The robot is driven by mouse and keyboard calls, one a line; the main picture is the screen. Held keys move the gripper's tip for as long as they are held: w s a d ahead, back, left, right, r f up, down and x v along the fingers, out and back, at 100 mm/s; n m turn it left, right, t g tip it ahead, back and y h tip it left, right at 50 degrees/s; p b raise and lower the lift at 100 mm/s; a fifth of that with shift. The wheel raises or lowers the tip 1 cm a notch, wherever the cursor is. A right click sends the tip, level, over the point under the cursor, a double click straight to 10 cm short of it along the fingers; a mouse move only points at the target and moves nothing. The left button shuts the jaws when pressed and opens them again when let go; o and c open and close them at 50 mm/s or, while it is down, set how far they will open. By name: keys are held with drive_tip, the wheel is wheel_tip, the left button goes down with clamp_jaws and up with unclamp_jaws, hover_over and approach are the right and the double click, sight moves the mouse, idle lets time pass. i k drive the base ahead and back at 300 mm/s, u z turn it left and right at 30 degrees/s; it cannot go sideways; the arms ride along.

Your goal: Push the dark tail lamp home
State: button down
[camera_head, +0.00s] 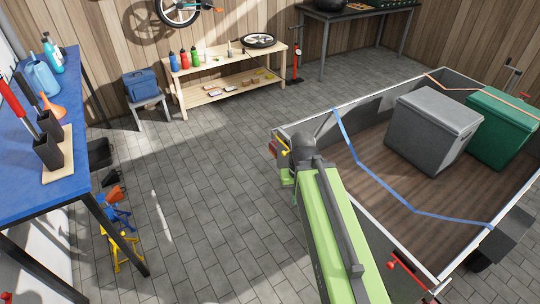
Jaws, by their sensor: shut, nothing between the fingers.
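The trailer (365,101) stands at the right with its low grey walls and wooden floor. A small red lamp (274,148) shows at its far left corner, partly blocked by my arm's end; I cannot tell if it is lit or how it is seated. Another small red part (429,299) shows at the near corner by the bottom edge. My green arm reaches from the bottom up to the far left corner. My gripper (289,180) is at that corner, close to the red lamp. It is shut and empty; its fingertips are mostly hidden, and contact cannot be told.
A blue workbench (30,185) is at left. The paved floor between is mostly clear.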

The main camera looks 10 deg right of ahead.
sight(272, 143)
drive_tip(key=u, duration=0.3)
drive_tip(key=i, duration=1.15)
drive_tip(key=u, duration=0.65)
drive_tip(key=i, duration=0.65)
drive_tip(key=u, duration=0.4)
drive_tip(key=k, duration=0.8)
drive_tip(key=u, duration=0.2)
drive_tip(key=i, duration=0.8)
drive_tip(key=z, duration=0.1)
